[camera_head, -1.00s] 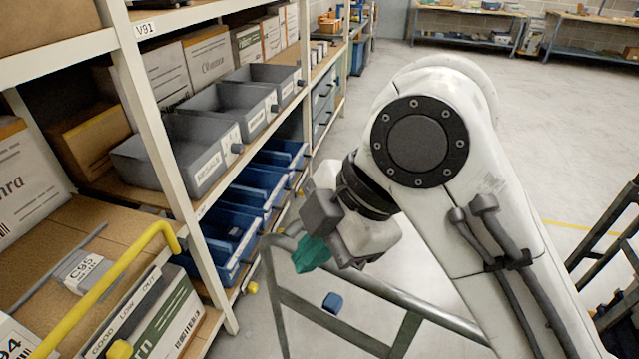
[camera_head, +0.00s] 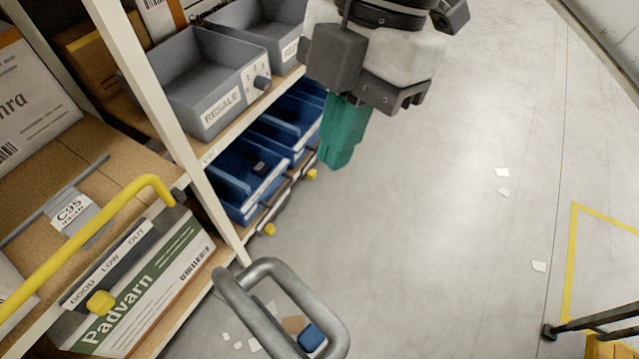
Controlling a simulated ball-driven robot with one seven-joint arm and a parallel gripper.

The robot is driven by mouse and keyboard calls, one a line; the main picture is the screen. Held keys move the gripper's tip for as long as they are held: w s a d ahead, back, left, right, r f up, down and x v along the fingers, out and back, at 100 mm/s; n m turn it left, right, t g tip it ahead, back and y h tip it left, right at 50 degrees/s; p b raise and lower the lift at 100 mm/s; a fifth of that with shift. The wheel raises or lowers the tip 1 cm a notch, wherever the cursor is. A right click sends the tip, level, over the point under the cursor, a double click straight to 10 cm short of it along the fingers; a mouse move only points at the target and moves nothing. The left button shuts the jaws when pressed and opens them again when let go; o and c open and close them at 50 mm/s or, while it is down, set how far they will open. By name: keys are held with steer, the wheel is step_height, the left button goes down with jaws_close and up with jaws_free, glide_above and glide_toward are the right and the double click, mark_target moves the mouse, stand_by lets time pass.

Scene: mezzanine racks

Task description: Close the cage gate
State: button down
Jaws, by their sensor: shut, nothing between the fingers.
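A grey tubular frame with rounded corners (camera_head: 264,268), which looks like the cage gate, stands at the bottom centre. I see its upper end steeply from above; its lower part is cut off by the picture edge, and no latch or hinge shows. My gripper (camera_head: 338,163) hangs at the top centre, its teal fingers shut and pointing down. It appears empty and apart from the frame, above and to the right of it in the picture.
Left are shelves with grey bins (camera_head: 200,85), blue bins (camera_head: 240,180) and a yellow bent rail (camera_head: 95,240). A blue block (camera_head: 311,337) and paper scraps lie on the floor by the frame. The floor right of centre is mostly open; a dark rail (camera_head: 595,320) stands lower right.

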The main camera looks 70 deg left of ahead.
steer(key=s+d+f+p, duration=0.1)
steer(key=s+d+f, duration=0.1)
steer(key=s+f, duration=0.4)
steer(key=shift+d+f, duration=0.25)
steer(key=shift+f, duration=1.85)
steer(key=shift+s, duration=0.15)
